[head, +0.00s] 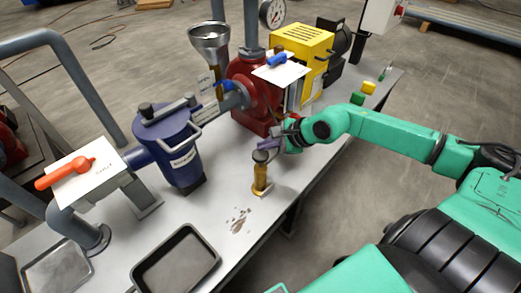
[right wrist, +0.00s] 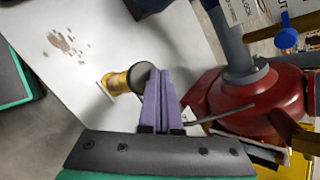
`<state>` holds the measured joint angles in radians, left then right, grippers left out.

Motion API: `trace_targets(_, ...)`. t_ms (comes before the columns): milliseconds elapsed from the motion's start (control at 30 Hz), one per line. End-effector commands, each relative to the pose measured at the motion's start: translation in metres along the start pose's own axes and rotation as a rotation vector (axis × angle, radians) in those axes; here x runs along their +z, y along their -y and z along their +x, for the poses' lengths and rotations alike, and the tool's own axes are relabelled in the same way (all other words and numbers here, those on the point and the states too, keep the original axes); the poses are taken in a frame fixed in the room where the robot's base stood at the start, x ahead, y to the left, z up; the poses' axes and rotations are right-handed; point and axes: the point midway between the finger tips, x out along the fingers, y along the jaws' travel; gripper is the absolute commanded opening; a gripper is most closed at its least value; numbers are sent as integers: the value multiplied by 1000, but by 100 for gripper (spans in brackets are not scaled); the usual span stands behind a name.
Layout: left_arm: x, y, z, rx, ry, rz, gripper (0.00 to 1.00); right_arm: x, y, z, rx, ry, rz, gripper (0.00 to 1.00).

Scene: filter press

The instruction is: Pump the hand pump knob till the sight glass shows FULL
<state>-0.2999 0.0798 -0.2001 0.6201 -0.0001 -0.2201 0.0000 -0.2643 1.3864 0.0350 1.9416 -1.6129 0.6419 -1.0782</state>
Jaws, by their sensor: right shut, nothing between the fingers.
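The hand pump is a small yellow cylinder (head: 260,182) with a dark round knob (head: 261,156) on top, near the front edge of the bench. It also shows in the right wrist view, where the dark knob (right wrist: 141,75) tops the yellow body (right wrist: 117,83). My right gripper (head: 266,145) has purple fingers, shut and empty, right by the knob. In the right wrist view the fingertips (right wrist: 159,71) lie just beside the knob; I cannot tell whether they touch it. I cannot make out a sight glass reading. My left gripper is out of view.
The grey bench (head: 215,220) carries a blue lidded strainer (head: 172,145), a red pump (head: 250,95) with a funnel (head: 209,40), and a yellow motor (head: 303,45). A dark tray (head: 176,262) lies in front. Brown spots (head: 239,221) mark the bench near the hand pump.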

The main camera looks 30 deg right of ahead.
Motion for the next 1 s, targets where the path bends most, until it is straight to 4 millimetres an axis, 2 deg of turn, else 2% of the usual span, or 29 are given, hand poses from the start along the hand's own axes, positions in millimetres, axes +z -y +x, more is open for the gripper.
trace_targets(267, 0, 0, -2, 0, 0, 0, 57, 1, 1, -1, -1, 1, 0, 0)
trace_targets(733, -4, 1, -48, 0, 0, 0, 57, 26, 25, -35, -1, 1, 0, 0)
trace_targets(1000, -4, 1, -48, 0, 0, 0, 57, 25, 25, -34, -1, 1, 0, 0)
